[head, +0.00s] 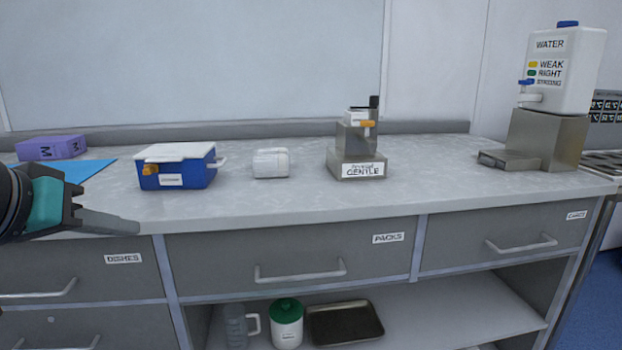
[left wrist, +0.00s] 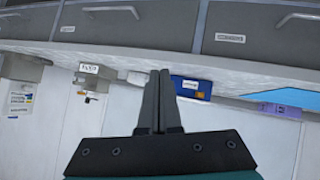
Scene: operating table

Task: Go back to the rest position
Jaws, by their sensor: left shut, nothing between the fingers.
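My left gripper (head: 125,225) reaches in from the left edge of the head view, in front of the counter's front edge and apart from the things on top. Its fingers are together with nothing between them. In the left wrist view, which looks upside down, the left gripper (left wrist: 160,75) points toward the counter and wall, its two fingers side by side. My right gripper is in neither view.
The counter (head: 300,205) holds a purple box (head: 50,148), a blue sheet (head: 88,170), a blue box with a white lid (head: 185,178), a white pack (head: 271,163), a "GENTLE" device (head: 356,150) and a water dispenser (head: 562,75). Closed drawers (head: 290,258) lie below.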

